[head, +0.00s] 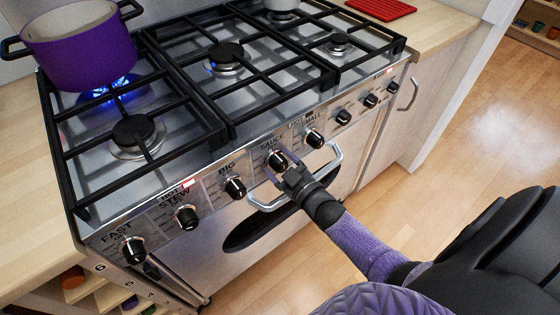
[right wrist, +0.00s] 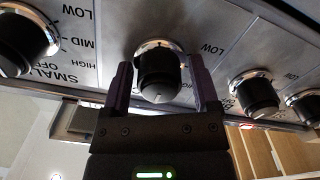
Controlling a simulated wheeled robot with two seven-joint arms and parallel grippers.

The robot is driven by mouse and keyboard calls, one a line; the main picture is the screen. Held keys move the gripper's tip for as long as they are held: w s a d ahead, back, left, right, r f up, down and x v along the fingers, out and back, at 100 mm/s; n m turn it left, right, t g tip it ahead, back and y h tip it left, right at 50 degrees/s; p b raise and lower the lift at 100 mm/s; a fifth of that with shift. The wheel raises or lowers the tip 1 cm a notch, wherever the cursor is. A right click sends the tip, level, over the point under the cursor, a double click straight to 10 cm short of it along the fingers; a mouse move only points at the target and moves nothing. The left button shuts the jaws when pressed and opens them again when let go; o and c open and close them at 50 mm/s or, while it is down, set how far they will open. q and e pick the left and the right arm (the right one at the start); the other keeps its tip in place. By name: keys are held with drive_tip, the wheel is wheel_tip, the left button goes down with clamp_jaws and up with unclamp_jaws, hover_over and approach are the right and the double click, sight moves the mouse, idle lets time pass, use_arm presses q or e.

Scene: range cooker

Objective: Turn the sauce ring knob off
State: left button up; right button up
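The sauce knob (head: 278,160) is a black knob with a silver base on the range's front panel, under the label SAUCE. My right gripper (head: 285,163) is at this knob. In the right wrist view the knob (right wrist: 160,75) sits between the two fingers of my right gripper (right wrist: 161,90), one on each side. The fingers are spread, with a narrow gap on each side of the knob. The knob's marker and exact setting are too small to read. My left gripper is not in view.
A purple pot (head: 80,45) stands over a blue flame at the back left. A bluish glow shows at the middle burner (head: 227,55). Neighbouring knobs are the big knob (head: 235,187) and small knob (head: 314,139). An oven handle (head: 300,190) runs just below the panel.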

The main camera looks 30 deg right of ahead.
drive_tip(key=shift+o, duration=0.6)
drive_tip(key=shift+s+r, duration=0.1)
drive_tip(key=shift+s, duration=0.3)
use_arm(q)
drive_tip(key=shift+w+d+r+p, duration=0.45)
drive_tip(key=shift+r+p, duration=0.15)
drive_tip(key=shift+p, duration=0.05)
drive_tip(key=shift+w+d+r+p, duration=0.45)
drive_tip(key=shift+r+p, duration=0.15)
use_arm(e)
drive_tip(key=s, duration=0.9)
drive_tip(key=shift+d, duration=0.35)
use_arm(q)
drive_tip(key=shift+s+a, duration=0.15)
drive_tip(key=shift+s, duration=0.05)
